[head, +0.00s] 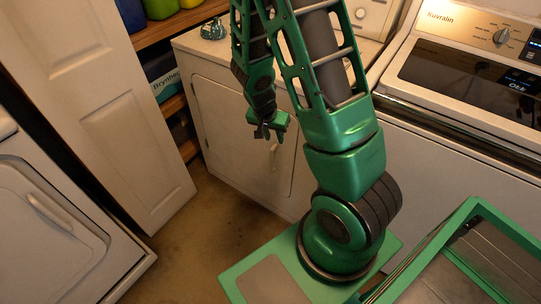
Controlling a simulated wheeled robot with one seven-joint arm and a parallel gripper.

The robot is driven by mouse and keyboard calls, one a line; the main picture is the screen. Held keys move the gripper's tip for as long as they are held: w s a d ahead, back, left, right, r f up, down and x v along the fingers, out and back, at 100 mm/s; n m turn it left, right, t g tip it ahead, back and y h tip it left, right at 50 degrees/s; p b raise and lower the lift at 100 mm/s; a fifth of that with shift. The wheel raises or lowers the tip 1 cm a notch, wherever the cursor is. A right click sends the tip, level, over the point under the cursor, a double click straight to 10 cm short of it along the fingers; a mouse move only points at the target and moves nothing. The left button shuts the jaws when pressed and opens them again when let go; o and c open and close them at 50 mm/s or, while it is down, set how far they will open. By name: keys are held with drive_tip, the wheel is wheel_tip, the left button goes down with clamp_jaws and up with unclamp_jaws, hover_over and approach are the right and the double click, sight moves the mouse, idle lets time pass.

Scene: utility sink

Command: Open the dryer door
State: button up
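A white appliance with a shut, rounded-corner front door (45,235) stands at the lower left; a slim handle (48,210) lies near the door's upper edge. Another white unit with a shut, flat front door (235,130) stands in the middle, with a small upright handle (272,158) near the door's right side. I cannot tell for sure which one is the dryer. My gripper (269,133) hangs in front of the middle unit's door, above its handle in the picture. Its fingers look apart, with nothing between them. Contact with the door cannot be made out.
A white panelled door (120,110) stands at the left, between the lower-left appliance and wooden shelves (170,35) holding bottles and boxes. A top-loading Kuvralin machine (470,70) stands at the right. The brown floor (190,245) is bare between the units.

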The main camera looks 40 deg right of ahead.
approach(271, 153)
drive_tip(key=f, duration=0.2)
drive_tip(key=shift+t, duration=0.4)
drive_tip(key=x, duration=1)
drive_tip(key=shift+s+d, duration=0.1)
drive_tip(key=shift+d, duration=0.2)
clamp_jaws()
